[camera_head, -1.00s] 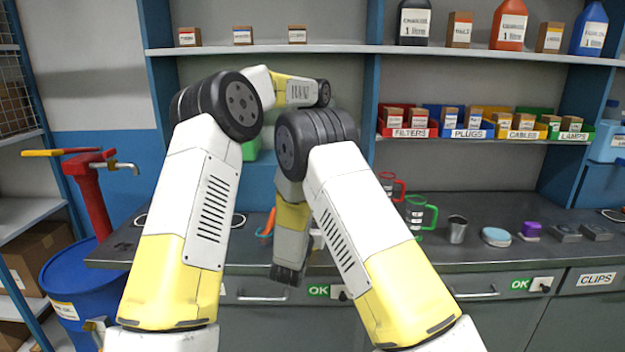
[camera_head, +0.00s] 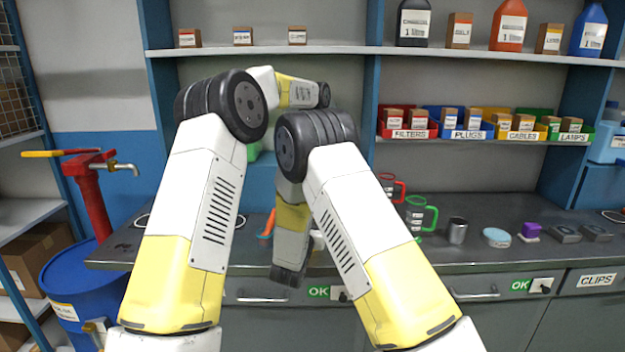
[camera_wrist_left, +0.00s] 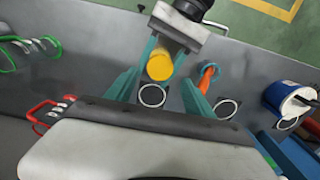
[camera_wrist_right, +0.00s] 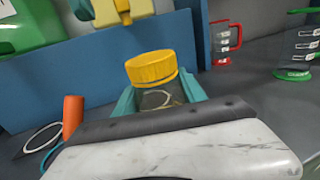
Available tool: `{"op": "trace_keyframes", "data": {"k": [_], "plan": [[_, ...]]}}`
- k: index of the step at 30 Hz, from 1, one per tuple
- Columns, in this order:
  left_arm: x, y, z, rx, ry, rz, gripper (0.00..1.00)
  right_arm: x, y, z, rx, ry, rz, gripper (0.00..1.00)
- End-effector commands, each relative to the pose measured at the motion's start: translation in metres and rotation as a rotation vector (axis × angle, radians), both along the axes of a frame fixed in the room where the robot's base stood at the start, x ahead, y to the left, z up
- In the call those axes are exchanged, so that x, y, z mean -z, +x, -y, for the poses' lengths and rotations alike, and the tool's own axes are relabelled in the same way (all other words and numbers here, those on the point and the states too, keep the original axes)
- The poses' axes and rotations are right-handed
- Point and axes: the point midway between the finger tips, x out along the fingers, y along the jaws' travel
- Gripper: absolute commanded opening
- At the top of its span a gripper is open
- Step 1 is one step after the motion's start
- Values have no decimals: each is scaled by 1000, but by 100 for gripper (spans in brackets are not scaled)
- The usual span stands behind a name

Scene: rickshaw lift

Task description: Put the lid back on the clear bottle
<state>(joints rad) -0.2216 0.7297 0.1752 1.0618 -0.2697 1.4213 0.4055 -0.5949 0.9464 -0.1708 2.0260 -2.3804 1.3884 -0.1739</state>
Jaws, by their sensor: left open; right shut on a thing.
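In the right wrist view, a yellow ribbed lid (camera_wrist_right: 152,67) sits upright at the top of the clear bottle (camera_wrist_right: 160,98). I cannot tell whether it is fully seated. My right gripper (camera_wrist_right: 158,90) is shut on the bottle, with a teal finger on each side just below the lid. In the left wrist view, the lid (camera_wrist_left: 160,62) shows between the teal fingers of my open left gripper (camera_wrist_left: 168,70). A gap shows on the right side of the lid. In the head view, my arms hide the bottle, lid and fingertips.
A red-handled jug (camera_head: 391,187), a green-handled jug (camera_head: 416,213) and a metal cup (camera_head: 457,230) stand on the bench (camera_head: 480,255) to the right. An orange-handled item (camera_wrist_left: 206,78) and a blue and white container (camera_wrist_left: 290,98) lie near my left gripper. A blue panel (camera_wrist_right: 95,65) stands behind the bottle.

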Motion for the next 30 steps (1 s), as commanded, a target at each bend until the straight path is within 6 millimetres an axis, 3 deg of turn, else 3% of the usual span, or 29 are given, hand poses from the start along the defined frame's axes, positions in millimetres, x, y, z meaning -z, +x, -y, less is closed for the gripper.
{"op": "trace_keyframes", "data": {"k": [9, 22, 23, 30], "plan": [[47, 0, 0, 1, 0, -2, 62, 0, 0, 0, 0, 0, 0, 0], [57, 0, 0, 1, 0, 0, 62, 0, 0, 0, 0, 0, 0, 0], [57, 0, 0, 0, 0, 0, 60, 0, 0, 0, 0, 0, 0, 0], [57, 0, 0, 1, 0, 0, 13, 0, 0, 0, 0, 0, 0, 0]]}}
